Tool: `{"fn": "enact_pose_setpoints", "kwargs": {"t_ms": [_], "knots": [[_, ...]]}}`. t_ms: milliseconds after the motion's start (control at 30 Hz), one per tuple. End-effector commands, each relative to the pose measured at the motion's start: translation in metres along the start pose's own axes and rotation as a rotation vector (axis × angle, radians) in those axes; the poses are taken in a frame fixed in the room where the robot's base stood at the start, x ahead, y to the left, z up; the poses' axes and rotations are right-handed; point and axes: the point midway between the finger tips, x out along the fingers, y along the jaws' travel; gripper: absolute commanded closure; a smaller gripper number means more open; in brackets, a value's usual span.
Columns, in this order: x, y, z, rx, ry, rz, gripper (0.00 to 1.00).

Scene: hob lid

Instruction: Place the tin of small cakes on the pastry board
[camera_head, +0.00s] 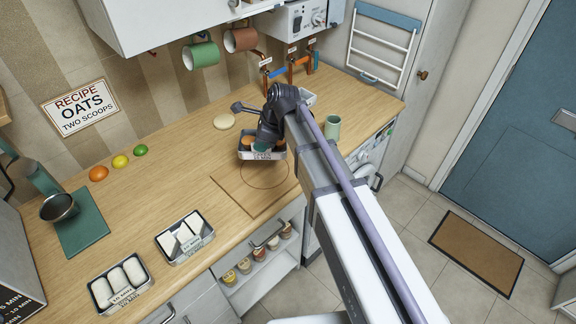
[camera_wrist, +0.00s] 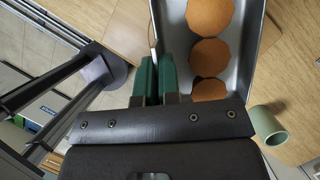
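The tin of small cakes (camera_head: 246,155) is a shallow metal tray with a label on its front and round orange-brown cakes inside. In the wrist view the tin (camera_wrist: 238,72) shows three cakes in a row. My gripper (camera_head: 262,143) is over the tin, and in the wrist view its green fingers (camera_wrist: 158,75) are close together with the tin's side wall between them. The pastry board (camera_head: 232,183), marked with a circle, lies just in front of the tin. I cannot tell whether the tin is raised or touches the board's back edge.
A tin of white blocks (camera_head: 185,238) and a tin of white rolls (camera_head: 121,284) stand at the front left. A green cup (camera_head: 332,128) stands right of my gripper. Mugs (camera_head: 201,54) hang above the counter.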

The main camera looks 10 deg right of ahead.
Motion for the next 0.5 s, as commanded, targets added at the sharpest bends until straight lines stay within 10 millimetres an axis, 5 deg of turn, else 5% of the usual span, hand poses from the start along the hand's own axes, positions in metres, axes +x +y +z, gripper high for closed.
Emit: {"fn": "enact_pose_setpoints", "kwargs": {"t_ms": [300,500], "knots": [[0.060,0.000,-0.025,0.000,0.000,0.000,1.00],[0.064,0.000,-0.027,0.000,0.000,0.000,1.00]]}}
